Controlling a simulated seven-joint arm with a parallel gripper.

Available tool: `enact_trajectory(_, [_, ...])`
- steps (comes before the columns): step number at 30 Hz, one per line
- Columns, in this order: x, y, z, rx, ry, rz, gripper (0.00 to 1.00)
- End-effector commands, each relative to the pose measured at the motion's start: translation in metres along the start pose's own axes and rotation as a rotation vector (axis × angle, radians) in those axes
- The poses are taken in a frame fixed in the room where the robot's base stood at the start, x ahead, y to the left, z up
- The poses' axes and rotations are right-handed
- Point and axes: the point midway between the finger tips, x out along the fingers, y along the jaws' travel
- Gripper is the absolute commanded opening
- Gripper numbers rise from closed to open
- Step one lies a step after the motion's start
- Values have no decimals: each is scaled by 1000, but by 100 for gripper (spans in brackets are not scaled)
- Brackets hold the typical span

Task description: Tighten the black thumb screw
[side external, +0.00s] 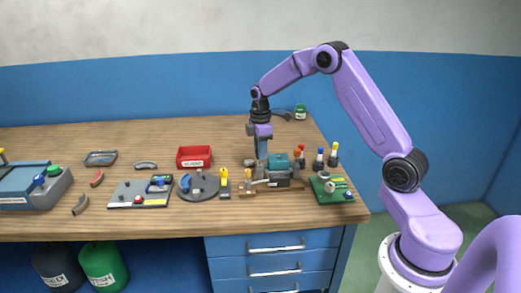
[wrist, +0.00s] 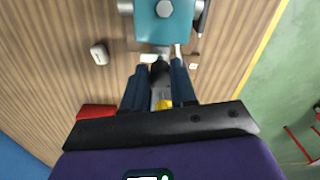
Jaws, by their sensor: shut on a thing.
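My gripper (side external: 262,155) points down beside the teal block (side external: 279,161) of a small fixture near the right part of the bench. In the wrist view the blue fingers of my gripper (wrist: 159,78) are shut on a dark piece between them, the black thumb screw (wrist: 159,70). The screw is partly hidden by the fingers. It sits just below the teal block (wrist: 165,22), which has a grey hex head on top. In the side view the screw is too small and covered to make out.
A red bin (side external: 194,157) and a round grey plate (side external: 198,187) stand to the left. A green board (side external: 331,190) and several colour-topped upright pieces (side external: 319,160) stand to the right, close to the fixture. The bench's front edge is near. Bare wood lies behind.

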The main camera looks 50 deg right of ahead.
Motion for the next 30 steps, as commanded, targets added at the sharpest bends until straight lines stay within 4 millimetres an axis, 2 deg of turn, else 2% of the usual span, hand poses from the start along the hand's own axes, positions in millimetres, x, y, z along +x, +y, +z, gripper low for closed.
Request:
enact_trajectory(11, [-1,0,-1,210,0,0,0])
enact_trajectory(30, [-1,-2,-2,814,1,1,0])
